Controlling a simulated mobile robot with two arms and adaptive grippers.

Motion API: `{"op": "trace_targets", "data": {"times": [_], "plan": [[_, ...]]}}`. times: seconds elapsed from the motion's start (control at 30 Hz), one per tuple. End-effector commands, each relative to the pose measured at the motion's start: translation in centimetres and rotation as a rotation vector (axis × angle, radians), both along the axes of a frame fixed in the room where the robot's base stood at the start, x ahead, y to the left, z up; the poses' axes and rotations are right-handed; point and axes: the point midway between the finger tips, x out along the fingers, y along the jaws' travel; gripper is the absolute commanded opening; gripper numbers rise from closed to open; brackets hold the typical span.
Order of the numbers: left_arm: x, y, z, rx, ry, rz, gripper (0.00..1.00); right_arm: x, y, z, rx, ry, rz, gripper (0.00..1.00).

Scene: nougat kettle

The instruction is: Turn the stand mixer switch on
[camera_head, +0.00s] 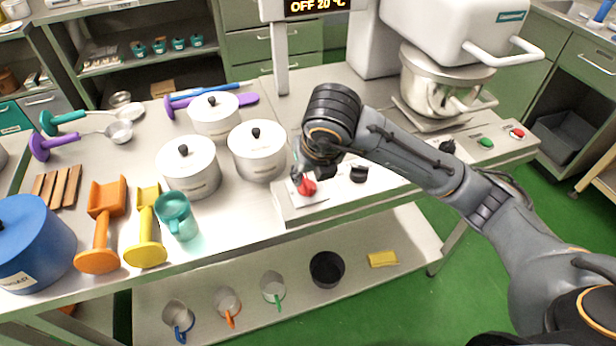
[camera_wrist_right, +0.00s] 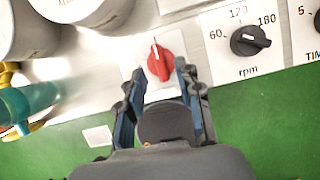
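The stand mixer (camera_head: 455,30) is white with a metal bowl (camera_head: 440,85) and stands at the upper right in the head view. On the front panel below it is a red rotary switch (camera_head: 307,187). In the right wrist view this red switch (camera_wrist_right: 160,62) has a white pointer line that points roughly up in the picture. My right gripper (camera_wrist_right: 158,74) is open, its two fingertips on either side of the red switch's lower part in that view. I cannot tell whether they touch it. My left gripper is not in view.
A black rpm knob (camera_wrist_right: 249,40) sits right of the red switch. Green (camera_head: 486,143) and red (camera_head: 517,132) buttons are farther right. Lidded pots (camera_head: 188,168) stand close on the left, with a teal mug (camera_head: 177,215). Open floor lies in front of the panel.

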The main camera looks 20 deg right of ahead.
Motion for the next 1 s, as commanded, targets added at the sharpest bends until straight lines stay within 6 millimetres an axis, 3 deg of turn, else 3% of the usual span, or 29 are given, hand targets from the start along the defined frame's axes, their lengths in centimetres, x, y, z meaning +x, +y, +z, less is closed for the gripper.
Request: {"op": "trace_targets", "data": {"times": [0.2, 0.4, 1.0], "plan": [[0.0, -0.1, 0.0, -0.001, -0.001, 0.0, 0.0, -1.7, -0.1, 4.8, -0.002, -0.009, 0.001, 0.35], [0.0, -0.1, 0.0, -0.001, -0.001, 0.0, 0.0, -2.8, -0.1, 7.1, -0.002, -0.006, 0.0, 0.35], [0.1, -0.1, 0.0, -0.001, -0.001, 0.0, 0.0, -3.3, -0.1, 8.0, -0.001, -0.001, 0.0, 0.35]]}}
